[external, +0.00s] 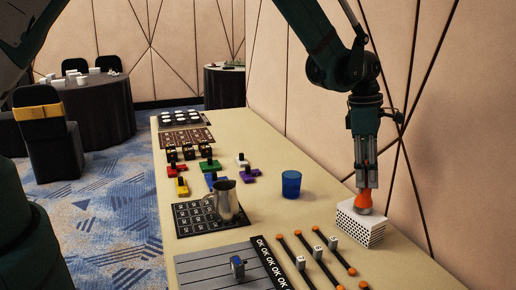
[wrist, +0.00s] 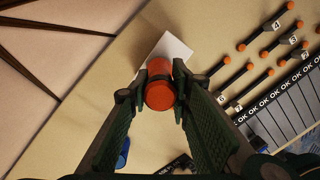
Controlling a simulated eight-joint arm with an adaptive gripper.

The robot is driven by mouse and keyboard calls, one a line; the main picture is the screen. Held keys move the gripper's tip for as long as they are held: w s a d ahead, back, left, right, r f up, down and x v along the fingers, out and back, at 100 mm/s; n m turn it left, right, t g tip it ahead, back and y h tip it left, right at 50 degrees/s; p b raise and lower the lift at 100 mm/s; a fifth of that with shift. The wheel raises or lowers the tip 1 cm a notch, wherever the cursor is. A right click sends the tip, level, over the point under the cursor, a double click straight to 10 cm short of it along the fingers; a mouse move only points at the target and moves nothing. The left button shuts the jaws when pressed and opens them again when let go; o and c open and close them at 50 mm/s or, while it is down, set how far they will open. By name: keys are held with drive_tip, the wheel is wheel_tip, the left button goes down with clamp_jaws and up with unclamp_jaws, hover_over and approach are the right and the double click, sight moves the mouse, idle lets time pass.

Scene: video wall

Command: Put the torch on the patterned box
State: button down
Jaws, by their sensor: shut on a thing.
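The torch (external: 363,201) is orange-red and stands upright between the fingers of my gripper (external: 365,186). My gripper is shut on it. The patterned box (external: 358,229) is white with dark dots on its sides, at the right of the table. The torch's lower end is at the box's top face; I cannot tell whether the box bears its weight. In the wrist view the torch (wrist: 160,92) is between the fingertips (wrist: 160,82). The plain white top of the box (wrist: 175,47) shows partly behind it, the rest hidden by torch and fingers.
A blue cup (external: 291,184) stands left of the box, and a metal pitcher (external: 226,200) farther left. Several orange-tipped dark rods (external: 318,252) lie in front of the box. The panelled wall (external: 440,130) is close on the right. Bare table lies between cup and box.

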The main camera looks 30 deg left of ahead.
drive_tip(key=shift+f, duration=0.15)
drive_tip(key=c, duration=2.1)
unclamp_jaws()
drive_tip(key=shift+r, duration=0.25)
wheel_tip(320, 180, up, 12)
drive_tip(key=a, duration=0.1)
drive_tip(key=shift+a, duration=0.4)
drive_tip(key=shift+a, duration=0.1)
